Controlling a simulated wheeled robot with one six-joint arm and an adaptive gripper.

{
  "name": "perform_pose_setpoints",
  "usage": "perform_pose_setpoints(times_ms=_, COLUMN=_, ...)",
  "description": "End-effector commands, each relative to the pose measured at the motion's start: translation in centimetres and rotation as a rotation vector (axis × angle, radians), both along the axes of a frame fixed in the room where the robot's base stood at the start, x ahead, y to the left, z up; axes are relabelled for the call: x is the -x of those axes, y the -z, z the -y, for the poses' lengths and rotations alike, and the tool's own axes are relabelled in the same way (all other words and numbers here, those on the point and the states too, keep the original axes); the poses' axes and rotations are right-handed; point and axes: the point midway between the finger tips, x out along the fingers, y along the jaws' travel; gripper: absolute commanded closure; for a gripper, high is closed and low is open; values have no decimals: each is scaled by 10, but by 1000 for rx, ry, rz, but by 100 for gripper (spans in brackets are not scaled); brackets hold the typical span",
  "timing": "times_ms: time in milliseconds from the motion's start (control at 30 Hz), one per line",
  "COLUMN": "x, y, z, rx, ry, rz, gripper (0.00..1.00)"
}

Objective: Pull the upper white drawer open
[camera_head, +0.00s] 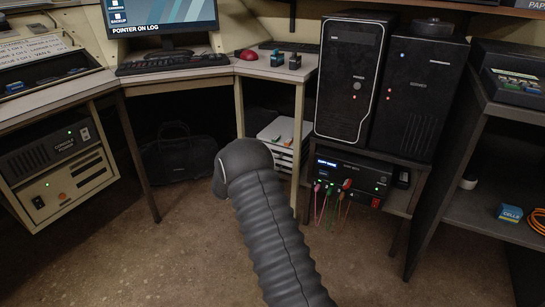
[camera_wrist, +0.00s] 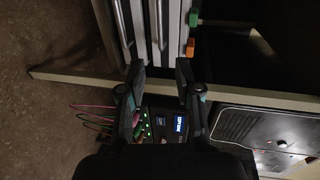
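The white drawer unit (camera_head: 292,152) stands under the desk in the head view, partly hidden by my dark ribbed arm and a desk leg. In the wrist view, which is turned sideways, its upper white drawer (camera_wrist: 171,30) is at the top centre, with a lower drawer (camera_wrist: 137,25) to its left. Long pale bars run along the fronts. My gripper (camera_wrist: 160,74) is open, its two dark fingers apart with nothing visible between them. The fingertips point toward the drawer fronts, overlapping the desk leg in the picture; the exact distance is unclear. The head view hides the gripper behind my arm.
A pale desk leg (camera_wrist: 75,76) crosses the wrist view in front of the drawers. Green (camera_wrist: 193,17) and orange (camera_wrist: 190,46) items lie on the unit. A device with cables (camera_head: 350,178) sits right of it, below dark computer towers (camera_head: 347,75). Floor at left is clear.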

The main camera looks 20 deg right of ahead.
Motion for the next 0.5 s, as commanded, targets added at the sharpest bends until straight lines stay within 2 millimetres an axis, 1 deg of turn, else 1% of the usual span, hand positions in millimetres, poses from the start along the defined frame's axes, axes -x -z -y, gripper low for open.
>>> perform_pose_setpoints(times_ms=500, x=-55, y=20, z=72, rx=-1, ry=0, rz=1, gripper=66)
